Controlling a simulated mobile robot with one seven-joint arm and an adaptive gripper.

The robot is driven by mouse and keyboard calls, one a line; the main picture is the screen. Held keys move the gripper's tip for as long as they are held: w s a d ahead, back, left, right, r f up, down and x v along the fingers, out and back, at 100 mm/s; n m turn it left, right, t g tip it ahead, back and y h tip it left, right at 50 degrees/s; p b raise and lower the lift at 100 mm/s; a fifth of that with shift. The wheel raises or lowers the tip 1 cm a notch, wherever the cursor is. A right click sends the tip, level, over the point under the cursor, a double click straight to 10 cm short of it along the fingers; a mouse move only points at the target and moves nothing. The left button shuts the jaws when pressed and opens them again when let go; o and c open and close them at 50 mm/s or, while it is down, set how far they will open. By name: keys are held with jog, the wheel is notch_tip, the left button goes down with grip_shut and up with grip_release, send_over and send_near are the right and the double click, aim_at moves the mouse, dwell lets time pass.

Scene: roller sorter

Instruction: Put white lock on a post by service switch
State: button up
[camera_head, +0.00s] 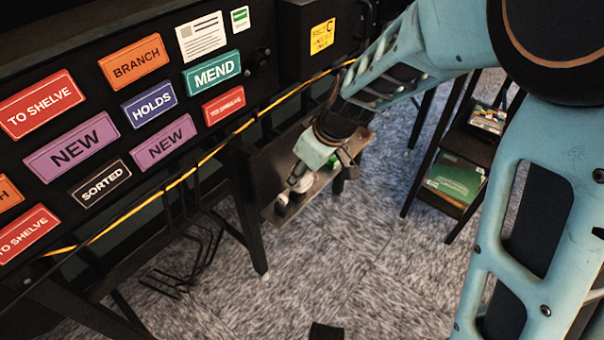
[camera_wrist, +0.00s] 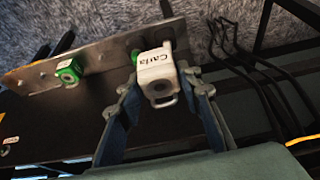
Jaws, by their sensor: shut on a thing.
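The white lock (camera_wrist: 157,76), marked "Carla", sits between the two fingers of my gripper (camera_wrist: 162,88), which is shut on it. Its shackle loop faces the camera. In the head view my gripper (camera_head: 295,186) is low beside the ledge under the dark panel, and the white lock (camera_head: 283,201) shows small at its tip. A green lock (camera_wrist: 68,70) with a white label hangs on the ledge to the left. I cannot make out the service switch for certain.
A black box with a yellow label (camera_head: 322,36) is above. A dark shelf cart (camera_head: 465,150) with books stands right. Carpet between is free.

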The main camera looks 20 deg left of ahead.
jog(key=shift+r+p, duration=1.3)
jog(key=shift+r, duration=0.95)
jog(key=shift+f, duration=0.1)
